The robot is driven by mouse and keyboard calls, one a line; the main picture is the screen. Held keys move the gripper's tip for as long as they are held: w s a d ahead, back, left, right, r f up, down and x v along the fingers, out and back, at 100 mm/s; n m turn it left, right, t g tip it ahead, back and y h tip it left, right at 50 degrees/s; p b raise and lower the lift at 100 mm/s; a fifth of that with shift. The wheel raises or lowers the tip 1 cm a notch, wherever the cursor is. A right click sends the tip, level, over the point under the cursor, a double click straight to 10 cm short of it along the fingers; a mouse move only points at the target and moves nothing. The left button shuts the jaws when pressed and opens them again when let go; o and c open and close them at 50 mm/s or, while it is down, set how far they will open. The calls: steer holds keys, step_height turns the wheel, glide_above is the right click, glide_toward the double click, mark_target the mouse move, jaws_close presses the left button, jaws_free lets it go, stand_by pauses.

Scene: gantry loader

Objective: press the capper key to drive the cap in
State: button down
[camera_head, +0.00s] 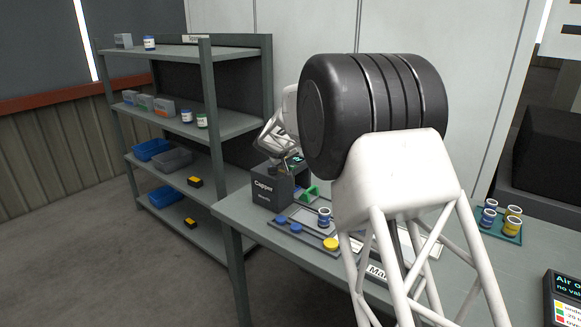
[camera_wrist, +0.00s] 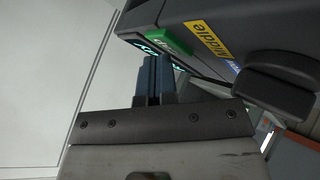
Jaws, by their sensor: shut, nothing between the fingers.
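The dark capper (camera_head: 266,190) stands at the left end of the table, with its name on the front. In the wrist view its dark casing (camera_wrist: 205,12) shows close up, with a green key (camera_wrist: 168,40) and a lit display beside it. The cap is not clearly visible.
A yellow label reading Middle (camera_wrist: 207,39) and a dark knob (camera_wrist: 280,82) are on the capper. A green piece (camera_head: 311,192) sits beside the capper. A tray with blue discs (camera_head: 281,220), a yellow disc (camera_head: 330,244) and a blue-white cup (camera_head: 324,217) lies in front. A shelf (camera_head: 219,148) stands left.

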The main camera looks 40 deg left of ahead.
mark_target(289, 166)
steer(key=shift+s+d+f, duration=0.1)
steer(key=shift+f, duration=0.85)
steer(key=shift+r, duration=1.3)
steer(key=shift+r, duration=2.5)
